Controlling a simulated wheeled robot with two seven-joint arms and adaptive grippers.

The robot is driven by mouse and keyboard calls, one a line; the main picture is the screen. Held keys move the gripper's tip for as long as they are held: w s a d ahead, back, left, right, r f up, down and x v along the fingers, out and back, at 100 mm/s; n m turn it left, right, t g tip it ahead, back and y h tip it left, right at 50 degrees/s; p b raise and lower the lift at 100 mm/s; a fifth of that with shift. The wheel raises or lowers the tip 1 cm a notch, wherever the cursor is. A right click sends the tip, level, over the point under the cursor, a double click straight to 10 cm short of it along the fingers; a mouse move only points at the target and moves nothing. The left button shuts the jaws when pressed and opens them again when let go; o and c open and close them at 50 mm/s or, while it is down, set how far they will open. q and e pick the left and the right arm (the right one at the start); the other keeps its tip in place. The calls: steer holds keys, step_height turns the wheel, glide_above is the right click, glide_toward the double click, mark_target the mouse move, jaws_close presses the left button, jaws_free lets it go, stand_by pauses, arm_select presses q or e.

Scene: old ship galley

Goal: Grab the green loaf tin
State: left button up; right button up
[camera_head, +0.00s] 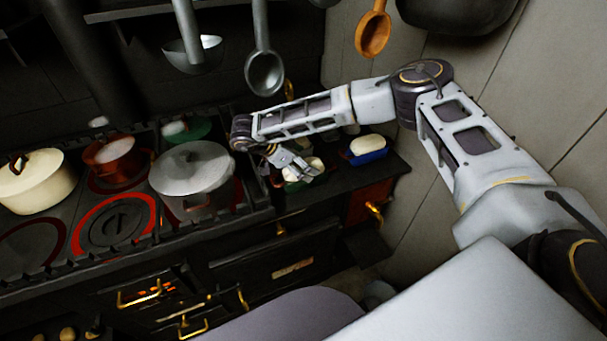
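A small green tin (291,186) with a pale, loaf-like top stands on the dark side shelf to the right of the stove. My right gripper (300,168) is right over it and hides part of it. The fingers look close to the tin, but I cannot tell whether they touch it or how far apart they are. My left gripper is not in view.
A blue tin (368,155) with a pale loaf stands right of the green one. A grey lidded pot (193,169), a red pot (117,158), a cream pot (33,183) and a green pot (188,131) stand on the stove. Ladles (264,72) hang above.

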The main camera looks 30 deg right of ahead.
steer(key=x, duration=0.3)
steer(key=shift+a+f, duration=0.2)
steer(key=shift+d+f, duration=0.5)
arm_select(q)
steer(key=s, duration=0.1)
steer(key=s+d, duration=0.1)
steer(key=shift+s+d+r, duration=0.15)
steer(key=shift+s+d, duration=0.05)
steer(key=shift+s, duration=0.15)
